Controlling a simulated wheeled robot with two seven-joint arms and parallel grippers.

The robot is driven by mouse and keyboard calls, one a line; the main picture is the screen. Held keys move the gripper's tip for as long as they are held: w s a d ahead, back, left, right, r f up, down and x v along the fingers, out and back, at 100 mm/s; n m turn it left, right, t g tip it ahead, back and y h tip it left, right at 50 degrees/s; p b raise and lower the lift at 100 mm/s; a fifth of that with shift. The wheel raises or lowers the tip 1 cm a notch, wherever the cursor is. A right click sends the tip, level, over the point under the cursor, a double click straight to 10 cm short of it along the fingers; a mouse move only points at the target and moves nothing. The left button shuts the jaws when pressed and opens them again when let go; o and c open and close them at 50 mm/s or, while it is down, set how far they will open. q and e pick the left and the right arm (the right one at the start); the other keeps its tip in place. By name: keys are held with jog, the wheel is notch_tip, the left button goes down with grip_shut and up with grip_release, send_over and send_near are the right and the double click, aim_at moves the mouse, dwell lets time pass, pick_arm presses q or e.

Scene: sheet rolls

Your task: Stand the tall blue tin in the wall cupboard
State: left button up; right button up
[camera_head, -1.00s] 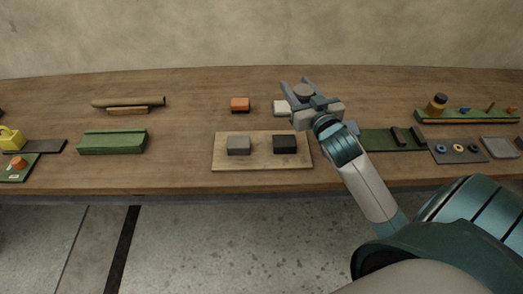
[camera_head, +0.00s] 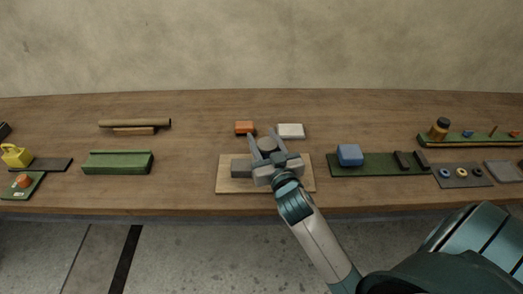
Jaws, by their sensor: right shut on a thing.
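My right gripper (camera_head: 262,140) is shut on a dark grey-brown round thing (camera_head: 267,145), of which mainly the top shows between the fingers. It is over the pale wooden board (camera_head: 228,187) in the middle of the bench. I see no tall blue tin and no wall cupboard in this view. The only sizeable blue thing is a low rounded blue block (camera_head: 350,155) at the left end of a green tray (camera_head: 378,169), right of my gripper. My left gripper is not in view.
Orange (camera_head: 245,127) and white (camera_head: 291,131) blocks lie behind. A green trough (camera_head: 118,163) and a roll (camera_head: 135,123) are at left. The bench (camera_head: 190,150) between is clear.

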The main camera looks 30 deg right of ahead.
jog(key=shift+a, duration=0.25)
jog(key=shift+f, duration=0.1)
jog(key=shift+f, duration=2)
jog(key=o, duration=1.3)
jog(key=shift+f, duration=0.15)
jog(key=shift+r, duration=0.2)
